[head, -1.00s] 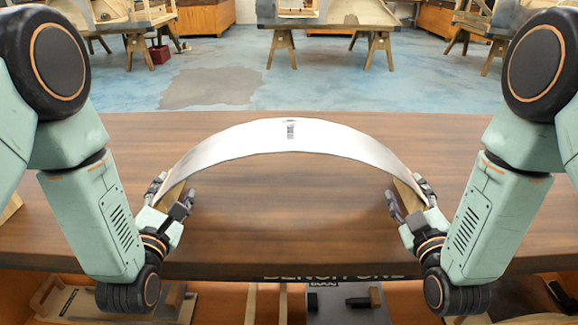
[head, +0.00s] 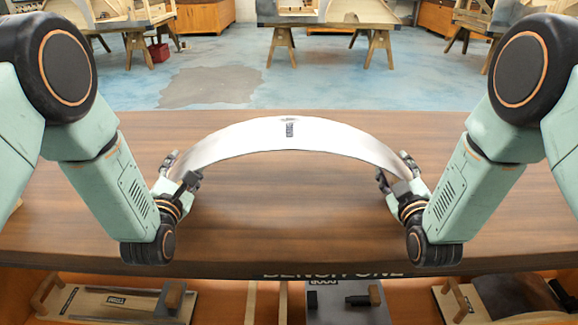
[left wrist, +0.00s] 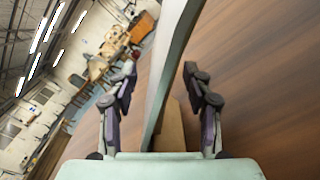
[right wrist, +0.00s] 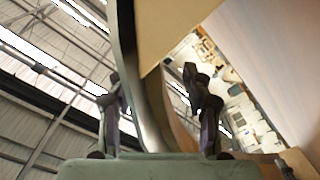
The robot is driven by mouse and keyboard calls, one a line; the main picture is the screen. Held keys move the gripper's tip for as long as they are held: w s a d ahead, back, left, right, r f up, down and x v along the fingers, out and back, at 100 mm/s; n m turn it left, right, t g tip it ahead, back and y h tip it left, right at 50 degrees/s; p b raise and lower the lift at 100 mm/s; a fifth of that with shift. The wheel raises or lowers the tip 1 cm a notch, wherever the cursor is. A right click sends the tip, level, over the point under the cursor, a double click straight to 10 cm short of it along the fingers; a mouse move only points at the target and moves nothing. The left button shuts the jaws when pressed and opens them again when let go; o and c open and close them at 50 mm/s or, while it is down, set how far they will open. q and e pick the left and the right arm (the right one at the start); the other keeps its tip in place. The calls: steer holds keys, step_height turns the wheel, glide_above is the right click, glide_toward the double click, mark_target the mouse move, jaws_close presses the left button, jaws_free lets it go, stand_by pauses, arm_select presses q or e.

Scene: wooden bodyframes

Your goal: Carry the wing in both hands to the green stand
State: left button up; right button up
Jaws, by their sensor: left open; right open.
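The wing (head: 289,136) is a long, pale, curved strip with a small dark label, arching over the dark wooden bench in the head view. My left gripper (head: 179,172) is at its left end and my right gripper (head: 393,177) at its right end. Both are open. In the left wrist view the wing's edge (left wrist: 173,70) stands between the spread fingers (left wrist: 160,100), with gaps on both sides. In the right wrist view the wing (right wrist: 152,100) also runs between the spread fingers (right wrist: 160,105). Its lower ends are partly hidden by the grippers. I see no green stand.
The bench top (head: 290,220) is clear under and in front of the wing. A shelf below holds wooden tools and boards (head: 115,302). Beyond the bench is open blue floor (head: 330,85), with trestle tables (head: 335,12) and cabinets farther back.

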arm_select(q)
steer(key=shift+w+d, duration=0.1)
steer(key=shift+w, duration=0.1)
steer(key=c, duration=0.6)
arm_select(e)
steer(key=shift+w+d+f, duration=0.1)
steer(key=shift+w+f, duration=0.05)
steer(key=shift+w, duration=0.05)
steer(key=c, duration=0.6)
arm_select(q)
steer(key=shift+s, duration=0.1)
steer(key=c, duration=0.4)
arm_select(e)
steer(key=shift+s, duration=0.1)
steer(key=c, duration=0.4)
arm_select(q)
jaws_close()
arm_select(e)
jaws_close()
arm_select(q)
steer(key=shift+r, duration=0.1)
arm_select(e)
steer(key=shift+r, duration=0.25)
